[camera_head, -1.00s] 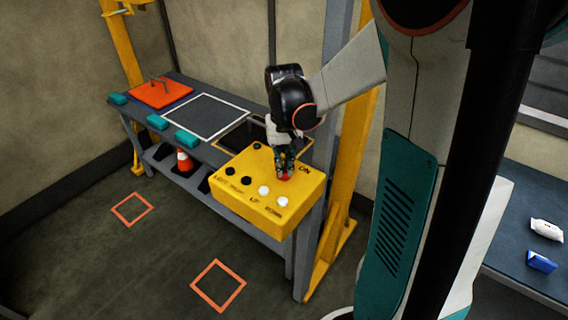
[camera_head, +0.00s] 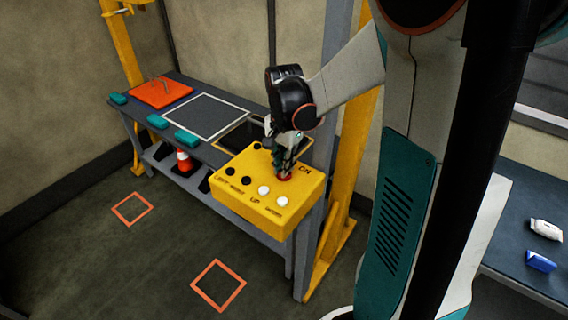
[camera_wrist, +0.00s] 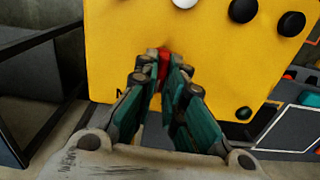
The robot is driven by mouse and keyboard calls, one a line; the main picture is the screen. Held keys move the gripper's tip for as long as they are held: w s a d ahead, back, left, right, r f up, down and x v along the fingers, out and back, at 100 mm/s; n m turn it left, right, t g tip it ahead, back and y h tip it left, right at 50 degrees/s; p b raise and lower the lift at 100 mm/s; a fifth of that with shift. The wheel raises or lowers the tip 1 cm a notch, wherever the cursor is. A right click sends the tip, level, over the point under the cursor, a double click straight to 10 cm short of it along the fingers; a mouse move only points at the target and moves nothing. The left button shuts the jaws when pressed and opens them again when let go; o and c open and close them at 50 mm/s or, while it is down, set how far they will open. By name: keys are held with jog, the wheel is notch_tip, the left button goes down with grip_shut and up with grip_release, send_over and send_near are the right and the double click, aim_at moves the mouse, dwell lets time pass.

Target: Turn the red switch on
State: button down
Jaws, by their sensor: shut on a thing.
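The red switch (camera_wrist: 163,62) sits on the yellow control box (camera_wrist: 130,35), and in the wrist view its red part shows between my fingertips. In the head view the switch (camera_head: 285,177) is a small red spot near the "ON" lettering, mostly hidden by my gripper (camera_head: 285,166). My gripper (camera_wrist: 160,68) points down at the box and is shut on the red switch. Which way the switch is turned cannot be told.
The box also carries white buttons (camera_head: 263,190) and black buttons (camera_head: 230,171). The bench (camera_head: 180,85) behind holds an orange plate (camera_head: 160,93) and teal blocks (camera_head: 188,137). A yellow post (camera_head: 345,180) stands close to the right.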

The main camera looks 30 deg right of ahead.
jog(key=m, duration=0.4)
jog(key=shift+m, duration=2.2)
jog(key=c, duration=1.7)
grip_release()
notch_tip(320, 180, up, 12)
jog(key=shift+r, duration=0.1)
